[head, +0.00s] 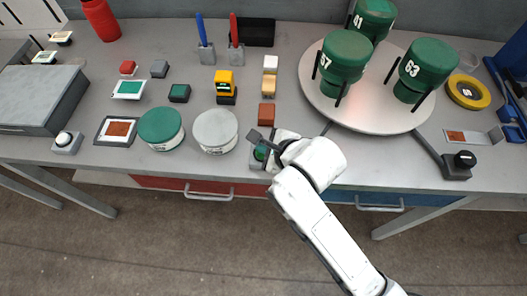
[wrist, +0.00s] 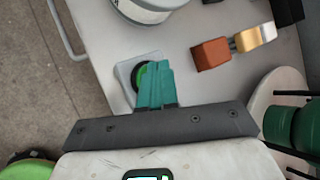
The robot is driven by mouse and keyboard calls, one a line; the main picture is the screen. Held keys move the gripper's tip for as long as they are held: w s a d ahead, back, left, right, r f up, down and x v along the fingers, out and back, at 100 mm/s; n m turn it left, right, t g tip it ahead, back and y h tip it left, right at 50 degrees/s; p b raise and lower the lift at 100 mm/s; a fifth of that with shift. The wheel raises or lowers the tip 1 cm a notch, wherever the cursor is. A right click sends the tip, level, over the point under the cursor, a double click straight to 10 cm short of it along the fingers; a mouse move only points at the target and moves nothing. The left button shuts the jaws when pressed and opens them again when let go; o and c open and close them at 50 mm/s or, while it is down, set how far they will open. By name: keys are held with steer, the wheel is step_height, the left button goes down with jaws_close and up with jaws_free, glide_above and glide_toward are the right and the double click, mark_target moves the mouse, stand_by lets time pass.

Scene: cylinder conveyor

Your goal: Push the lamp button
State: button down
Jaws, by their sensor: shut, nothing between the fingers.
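A round green button (wrist: 140,76) with a black ring sits on a light grey square base (wrist: 125,72) near the table's front edge. In the head view the green button (head: 261,153) is partly covered by my gripper (head: 268,146). My gripper, with teal fingers (wrist: 156,68) in the wrist view, is shut and empty. Its fingertips overlap the right part of the button; I cannot tell whether they touch it. A second button, with a white dome (head: 64,138), stands on a grey box at the front left. Which of them is the lamp button is not marked.
A grey round tin (head: 215,131) and a green-lidded tin (head: 160,128) stand left of my gripper. A brown block (head: 266,114) lies just behind it. A turntable (head: 328,101) carries green numbered cylinders at the right.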

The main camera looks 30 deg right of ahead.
steer(key=shift+f, duration=0.4)
steer(key=shift+r, duration=0.2)
stand_by(0.3)
steer(key=shift+r+p, duration=0.8)
steer(key=shift+p, duration=0.1)
step_height(320, 180, up, 6)
steer(key=p, duration=0.6)
stand_by(1.1)
